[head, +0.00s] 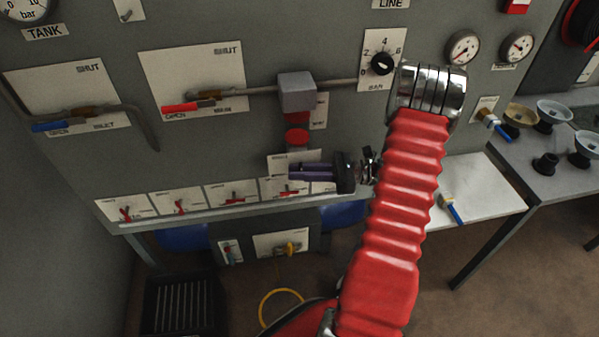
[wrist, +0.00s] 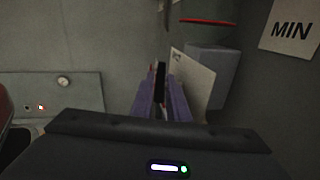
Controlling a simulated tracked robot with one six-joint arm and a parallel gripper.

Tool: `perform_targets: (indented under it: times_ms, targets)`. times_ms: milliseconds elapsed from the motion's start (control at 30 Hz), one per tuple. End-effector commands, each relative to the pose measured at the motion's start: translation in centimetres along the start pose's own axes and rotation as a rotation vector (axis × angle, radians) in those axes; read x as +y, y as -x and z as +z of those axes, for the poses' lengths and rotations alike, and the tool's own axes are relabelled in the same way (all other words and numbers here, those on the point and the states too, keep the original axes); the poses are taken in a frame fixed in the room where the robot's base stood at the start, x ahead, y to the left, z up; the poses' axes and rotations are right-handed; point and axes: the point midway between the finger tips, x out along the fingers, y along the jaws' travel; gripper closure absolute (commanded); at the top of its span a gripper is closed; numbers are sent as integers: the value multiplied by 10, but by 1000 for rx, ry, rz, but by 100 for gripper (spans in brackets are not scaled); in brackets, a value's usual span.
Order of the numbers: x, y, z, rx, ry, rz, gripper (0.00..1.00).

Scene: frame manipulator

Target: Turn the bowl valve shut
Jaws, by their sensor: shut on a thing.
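My gripper (head: 293,172) has purple fingers and points left, low in front of the grey panel. The wrist view shows both fingers (wrist: 163,103) closed on a narrow dark part (wrist: 160,78), beside a white plate (wrist: 193,78). That plate also shows behind the gripper in the head view (head: 279,158). The small lettering there is unreadable, and the fingers hide most of the held part, so I cannot tell whether it is the bowl valve's handle. A small blue-handled valve (head: 494,126) sits at the panel's right, near some bowls (head: 553,110).
A grey box (head: 296,92) with a red disc (head: 297,137) below it is above my gripper. Red-handled (head: 190,107) and blue-handled (head: 50,127) valves are to the left. A row of small red levers (head: 181,206) runs below. A white table (head: 480,190) stands right of my arm.

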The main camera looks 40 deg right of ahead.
Motion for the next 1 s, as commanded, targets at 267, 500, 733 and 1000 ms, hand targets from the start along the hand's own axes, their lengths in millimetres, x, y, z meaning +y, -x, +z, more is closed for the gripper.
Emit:
perform_targets:
  times_ms: [267, 500, 733, 1000]
  targets:
    - [-2, 0, 2, 44, 12, -8, 100]
    - [-3, 0, 2, 171, 36, -17, 100]
    - [-3, 0, 3, 300, 61, -28, 100]
    - [-4, 0, 2, 378, 74, -35, 100]
